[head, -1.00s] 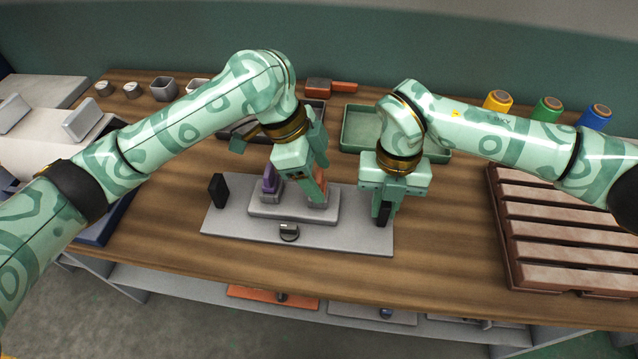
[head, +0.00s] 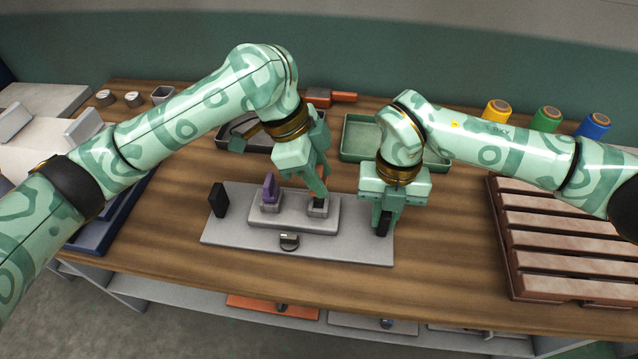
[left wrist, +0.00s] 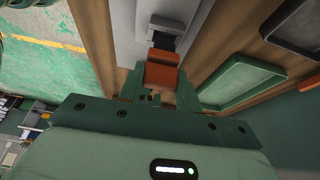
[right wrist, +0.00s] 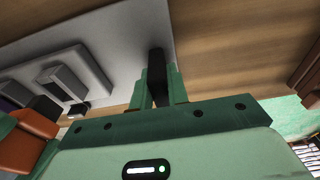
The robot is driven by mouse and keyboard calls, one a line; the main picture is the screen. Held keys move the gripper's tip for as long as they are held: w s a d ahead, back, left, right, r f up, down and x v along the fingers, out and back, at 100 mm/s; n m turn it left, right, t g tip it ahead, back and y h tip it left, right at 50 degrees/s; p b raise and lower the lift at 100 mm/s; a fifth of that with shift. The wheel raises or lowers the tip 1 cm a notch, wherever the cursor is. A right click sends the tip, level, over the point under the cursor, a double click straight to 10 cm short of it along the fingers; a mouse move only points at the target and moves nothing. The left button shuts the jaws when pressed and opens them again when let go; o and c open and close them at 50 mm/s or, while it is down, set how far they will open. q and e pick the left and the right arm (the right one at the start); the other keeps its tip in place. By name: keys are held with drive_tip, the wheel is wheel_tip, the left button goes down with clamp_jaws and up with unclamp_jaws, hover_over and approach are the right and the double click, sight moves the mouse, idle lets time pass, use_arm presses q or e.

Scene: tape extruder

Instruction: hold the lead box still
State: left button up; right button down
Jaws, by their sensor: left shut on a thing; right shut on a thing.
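My right gripper (head: 385,214) is shut on a black upright block (right wrist: 157,75) at the right end of a grey base plate (head: 235,228). My left gripper (head: 321,190) is shut on an orange block (left wrist: 164,76), held just above a grey socket (head: 318,209). The socket shows a dark, open top in the left wrist view (left wrist: 163,27). A purple piece (head: 269,186) stands in the other grey socket (head: 270,206). Both sockets sit on a raised grey block on the plate. I cannot tell which part is called the lead box.
A second black block (head: 218,200) stands at the plate's left end. A dark knob (head: 289,241) is at the front. A green tray (head: 357,139) lies behind, a brown slatted rack (head: 560,245) at right, and coloured spools (head: 546,119) at the back right.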

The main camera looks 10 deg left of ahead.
sight(319, 172)
use_arm(q)
wheel_tip(319, 172, up, 15)
idle(0.7)
use_arm(e)
drive_tip(key=c, duration=1.3)
unclamp_jaws()
drive_tip(key=shift+r, duration=0.15)
